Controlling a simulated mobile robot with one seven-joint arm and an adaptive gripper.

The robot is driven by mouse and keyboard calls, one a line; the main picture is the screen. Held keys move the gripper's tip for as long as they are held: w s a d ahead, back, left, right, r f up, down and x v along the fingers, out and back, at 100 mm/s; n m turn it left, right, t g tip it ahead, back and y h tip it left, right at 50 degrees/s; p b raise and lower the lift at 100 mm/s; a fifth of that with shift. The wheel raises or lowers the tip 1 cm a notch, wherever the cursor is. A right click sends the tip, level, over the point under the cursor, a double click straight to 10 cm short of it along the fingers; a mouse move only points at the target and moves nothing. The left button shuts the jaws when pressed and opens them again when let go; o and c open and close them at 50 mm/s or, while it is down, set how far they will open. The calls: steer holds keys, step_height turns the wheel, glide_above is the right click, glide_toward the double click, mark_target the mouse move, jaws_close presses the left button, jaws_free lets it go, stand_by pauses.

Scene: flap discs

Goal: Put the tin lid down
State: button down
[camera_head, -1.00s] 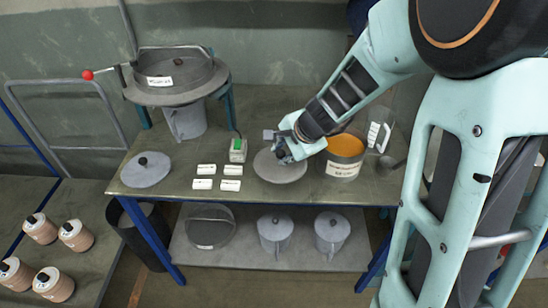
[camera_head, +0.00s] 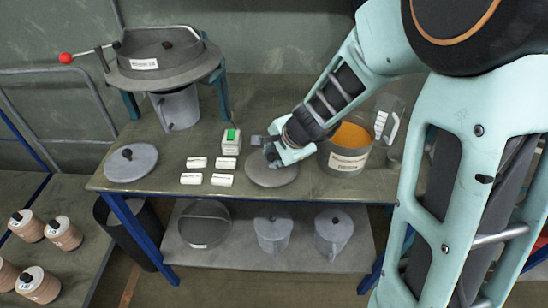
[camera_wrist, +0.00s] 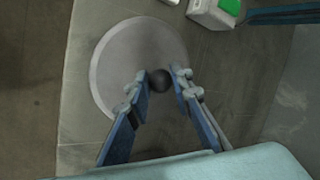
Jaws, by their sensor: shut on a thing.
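The tin lid (camera_head: 262,176) is a flat grey disc with a dark round knob (camera_wrist: 160,79). It is level, on or just above the bench near its front edge; I cannot tell whether it touches. It also shows in the wrist view (camera_wrist: 130,60). My gripper (camera_head: 271,156) is above it, with its fingers (camera_wrist: 162,84) shut on the knob from both sides. The open tin (camera_head: 346,164), grey with a pale label and orange contents, stands just right of the lid.
Several white labelled blocks (camera_head: 197,162) and a green-topped box (camera_head: 231,146) lie left of the lid. Another knobbed lid (camera_head: 128,169) lies at the bench's left end. A clear jug (camera_head: 390,118) is behind the tin. Lidded cans (camera_head: 273,236) stand on the lower shelf.

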steer(key=shift+f, duration=0.1)
steer(key=c, duration=1.7)
jaws_free()
steer(key=shift+r, duration=0.5)
steer(key=p+v, duration=0.5)
steer(key=v, duration=0.6)
steer(key=shift+s+d, duration=0.2)
steer(key=shift+s, duration=0.05)
